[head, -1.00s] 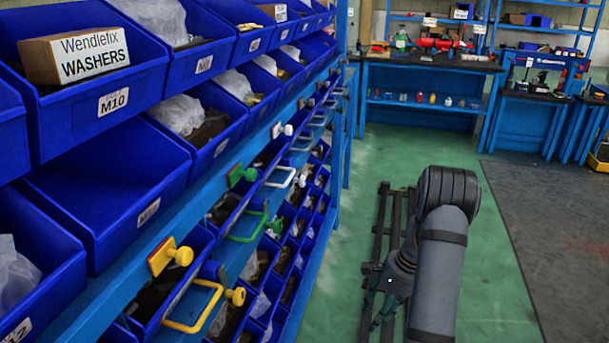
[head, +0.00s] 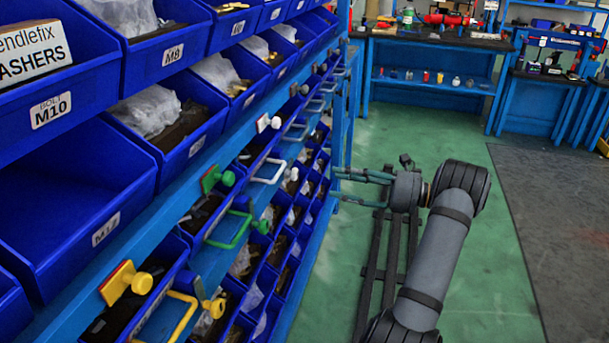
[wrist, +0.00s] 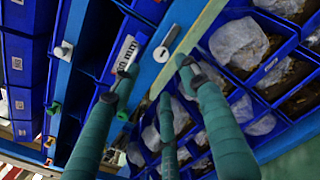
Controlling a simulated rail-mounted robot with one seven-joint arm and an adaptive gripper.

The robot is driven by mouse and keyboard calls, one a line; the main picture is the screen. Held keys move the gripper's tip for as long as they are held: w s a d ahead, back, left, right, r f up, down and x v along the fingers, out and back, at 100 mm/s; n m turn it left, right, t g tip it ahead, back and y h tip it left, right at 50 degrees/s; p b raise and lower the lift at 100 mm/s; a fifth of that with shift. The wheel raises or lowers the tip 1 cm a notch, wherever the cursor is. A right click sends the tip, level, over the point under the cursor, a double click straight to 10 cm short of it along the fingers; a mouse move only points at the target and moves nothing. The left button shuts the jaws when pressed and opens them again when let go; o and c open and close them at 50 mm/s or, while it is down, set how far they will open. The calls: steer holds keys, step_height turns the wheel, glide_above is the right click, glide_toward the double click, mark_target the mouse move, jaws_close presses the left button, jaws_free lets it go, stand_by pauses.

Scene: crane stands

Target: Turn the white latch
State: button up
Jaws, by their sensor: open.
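The white latch (head: 268,122), with a round knob, is on the blue rail of the bin rack in the head view, above a white handle (head: 268,170). A small white knob (wrist: 64,49) at the left of the wrist view appears to be the same latch. My gripper (head: 337,185) is open and empty, its teal fingers spread beside the rack, farther along than the white latch. In the wrist view my gripper (wrist: 157,68) has its fingertips spread near a pale grey latch (wrist: 166,43), with no clear contact.
A green latch (head: 216,178) and a yellow latch (head: 125,284) are on the same rail, nearer the camera. Blue bins (head: 75,190) line the rack. A green handle (head: 230,230) sticks out below. Green floor (head: 400,137) is open to the right; workbenches (head: 435,75) stand behind.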

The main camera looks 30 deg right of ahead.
mark_target(297, 174)
steer(key=x, duration=1)
steer(key=shift+a+f, duration=0.1)
steer(key=shift+f, duration=0.05)
steer(key=shift+c, duration=1.2)
steer(key=c, duration=0.8)
jaws_close()
